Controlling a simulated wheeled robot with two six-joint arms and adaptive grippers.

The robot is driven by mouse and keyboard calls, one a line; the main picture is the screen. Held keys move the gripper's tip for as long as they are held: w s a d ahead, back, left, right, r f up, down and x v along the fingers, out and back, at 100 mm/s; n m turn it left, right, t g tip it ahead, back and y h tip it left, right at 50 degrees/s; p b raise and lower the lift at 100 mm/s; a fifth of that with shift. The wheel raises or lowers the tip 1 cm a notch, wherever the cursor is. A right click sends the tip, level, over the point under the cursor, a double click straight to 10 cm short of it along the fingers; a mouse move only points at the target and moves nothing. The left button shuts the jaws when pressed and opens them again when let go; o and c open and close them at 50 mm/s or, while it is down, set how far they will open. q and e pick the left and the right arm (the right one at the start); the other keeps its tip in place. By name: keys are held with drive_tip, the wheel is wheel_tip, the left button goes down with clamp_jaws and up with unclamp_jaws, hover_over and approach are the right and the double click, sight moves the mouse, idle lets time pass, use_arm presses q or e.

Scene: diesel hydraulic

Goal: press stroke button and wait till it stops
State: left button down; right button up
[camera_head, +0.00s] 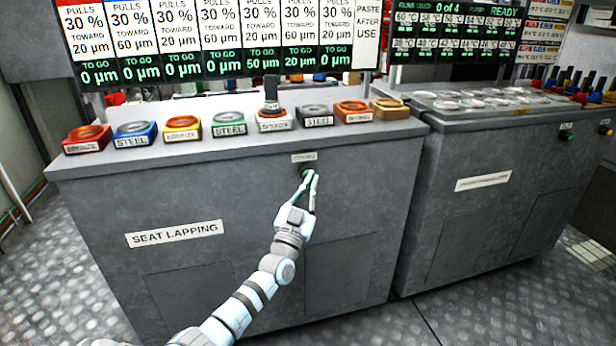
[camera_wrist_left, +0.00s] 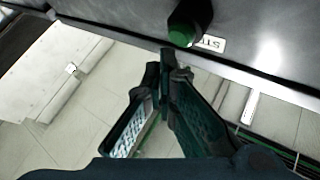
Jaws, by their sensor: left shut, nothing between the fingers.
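The green stroke button (camera_head: 306,173) is on the front face of the grey seat lapping bench (camera_head: 240,205), just below a small white label (camera_head: 304,158). In the left wrist view the button (camera_wrist_left: 184,28) shows as a green cylinder, with part of its label (camera_wrist_left: 211,43) beside it. My left gripper (camera_head: 311,174) is shut and empty, its fingertips at the button in the head view. In the left wrist view the fingertips (camera_wrist_left: 166,62) are just below the button; I cannot tell whether they touch it. My right gripper is not in view.
Several coloured blocks (camera_head: 183,127) labelled bronze or steel stand in a row on the bench top. A display panel (camera_head: 215,40) is above them. A second grey bench (camera_head: 490,190) stands at the right. The patterned metal floor (camera_head: 50,270) is clear at the left.

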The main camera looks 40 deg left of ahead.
use_arm(q)
drive_tip(key=shift+w+a, duration=0.1)
drive_tip(key=shift+a, duration=0.05)
drive_tip(key=shift+w+a, duration=0.1)
drive_tip(key=shift+a, duration=0.1)
idle(0.3)
